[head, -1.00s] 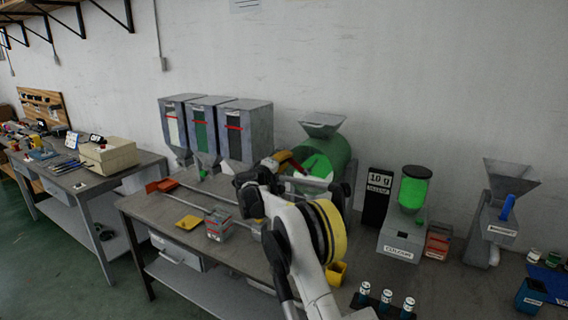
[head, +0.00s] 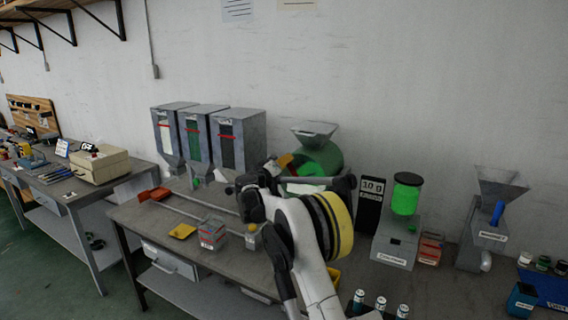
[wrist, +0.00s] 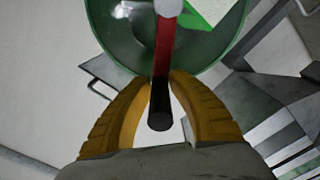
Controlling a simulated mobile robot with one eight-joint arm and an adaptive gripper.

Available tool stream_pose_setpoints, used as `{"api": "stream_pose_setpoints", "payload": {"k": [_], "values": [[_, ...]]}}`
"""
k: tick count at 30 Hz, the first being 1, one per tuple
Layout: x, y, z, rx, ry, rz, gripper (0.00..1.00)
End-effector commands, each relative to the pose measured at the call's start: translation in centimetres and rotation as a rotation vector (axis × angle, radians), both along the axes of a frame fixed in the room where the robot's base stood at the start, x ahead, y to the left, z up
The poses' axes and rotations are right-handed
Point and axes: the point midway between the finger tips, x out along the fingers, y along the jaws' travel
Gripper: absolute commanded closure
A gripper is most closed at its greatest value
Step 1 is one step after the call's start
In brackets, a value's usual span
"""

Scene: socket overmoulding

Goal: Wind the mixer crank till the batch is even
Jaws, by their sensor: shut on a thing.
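The mixer is a green drum (head: 326,161) with a grey funnel (head: 314,130) on top, at the back of the bench; green and whitish material shows at its mouth. In the wrist view the drum (wrist: 105,22) fills the top, with bright green and pale patches inside. Its crank has a red arm (wrist: 164,48) and a black handle (wrist: 160,118). My gripper (wrist: 163,78) has its yellow fingers closed around the black handle. In the head view my arm partly covers the drum and the grip is small. How even the batch is cannot be told.
Three grey bins (head: 237,145) stand left of the mixer. A 10 g display (head: 371,200), a colour dispenser (head: 397,245) and another funnel machine (head: 487,235) stand right. A yellow tray (head: 182,231) and a grey box (head: 212,233) lie in front.

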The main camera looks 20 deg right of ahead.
Motion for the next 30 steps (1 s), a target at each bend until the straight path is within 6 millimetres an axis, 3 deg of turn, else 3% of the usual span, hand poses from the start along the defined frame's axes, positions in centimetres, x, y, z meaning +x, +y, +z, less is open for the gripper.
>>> {"api": "stream_pose_setpoints", "payload": {"k": [8,9,10,11,22,30], "values": [[-0.3,-0.5,-0.1,-0.001,0.003,-0.011,1.00],[-0.3,-0.6,-0.1,-0.001,0.002,-0.013,0.71],[-0.3,-0.6,-0.1,-0.001,0.002,-0.013,0.62],[-0.3,-0.6,-0.1,0.000,0.002,-0.012,0.59],[-0.5,0.3,-0.1,0.000,0.001,-0.006,0.59],[-3.8,4.4,0.0,0.000,0.001,-0.004,0.59]]}}
